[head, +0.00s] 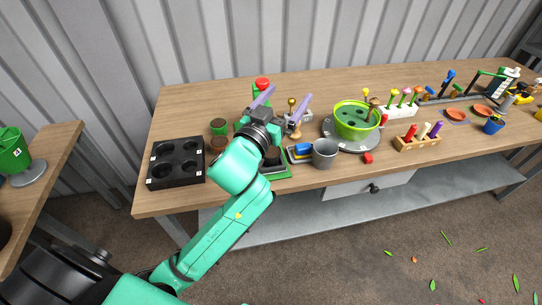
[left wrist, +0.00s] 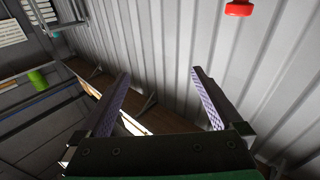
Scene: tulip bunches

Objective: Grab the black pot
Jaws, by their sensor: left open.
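My left gripper (head: 284,98) is open and empty above the back half of the workbench, its two purple-padded fingers apart. It also shows in the left wrist view (left wrist: 160,74), with only wall and bench edge between the fingers. A dark, pot-like thing (head: 273,162) stands on a green tray just behind my left forearm; the arm partly hides it, and I cannot tell for certain that it is the black pot. A grey pot (head: 325,154) stands to its right near the front edge. My right gripper is not in view.
A black four-hole tray (head: 154,183) lies at the bench's left end. A bright green pot (head: 356,120) stands on a grey disc right of the grey pot. A wooden block (head: 417,143) holds coloured pegs. A corrugated wall rises close behind the bench.

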